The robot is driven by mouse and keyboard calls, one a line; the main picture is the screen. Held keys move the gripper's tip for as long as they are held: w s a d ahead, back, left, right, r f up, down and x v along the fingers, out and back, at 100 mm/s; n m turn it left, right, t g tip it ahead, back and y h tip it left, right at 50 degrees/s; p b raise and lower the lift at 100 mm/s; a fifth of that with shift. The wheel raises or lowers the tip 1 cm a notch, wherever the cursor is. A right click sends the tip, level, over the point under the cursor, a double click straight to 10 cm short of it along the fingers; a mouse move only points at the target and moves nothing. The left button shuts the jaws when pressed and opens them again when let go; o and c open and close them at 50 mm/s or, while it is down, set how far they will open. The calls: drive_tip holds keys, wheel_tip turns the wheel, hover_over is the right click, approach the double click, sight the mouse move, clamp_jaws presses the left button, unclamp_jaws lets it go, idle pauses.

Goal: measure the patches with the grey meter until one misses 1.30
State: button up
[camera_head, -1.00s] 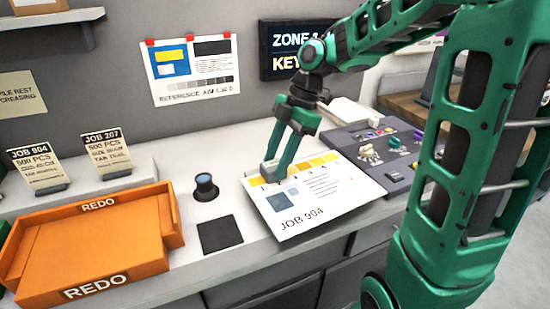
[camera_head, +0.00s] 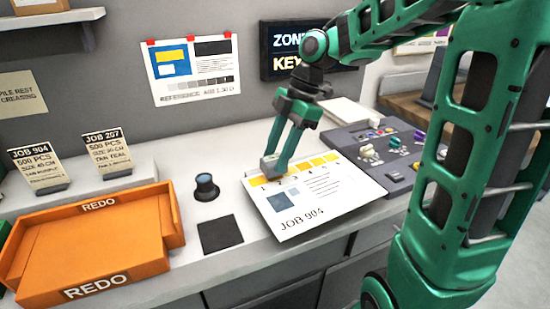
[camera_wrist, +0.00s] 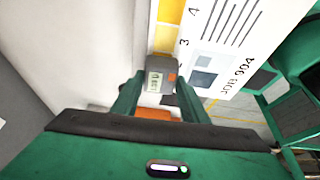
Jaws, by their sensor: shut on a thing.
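My gripper (camera_head: 275,152) is shut on the grey meter (camera_head: 271,166) over the left end of the yellow patch row. The wrist view shows the meter (camera_wrist: 160,77) between my fingers, with a pale display and an orange mark. The digits are too small to read surely. The printed sheet, JOB 904 (camera_head: 335,205), lies on the counter with numbered yellow patches (camera_head: 318,161) along its far edge. The wrist view shows patches (camera_wrist: 171,12) beside the numbers 3 and 4. The meter hides part of the row; I cannot tell whether it touches the sheet.
An orange REDO tray (camera_head: 163,265) stands at the left, empty. A control panel (camera_head: 398,180) is at the right. A reference poster (camera_head: 192,70) and job cards (camera_head: 107,152) stand behind.

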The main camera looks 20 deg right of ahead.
drive_tip(key=shift+r, duration=0.65)
idle(0.7)
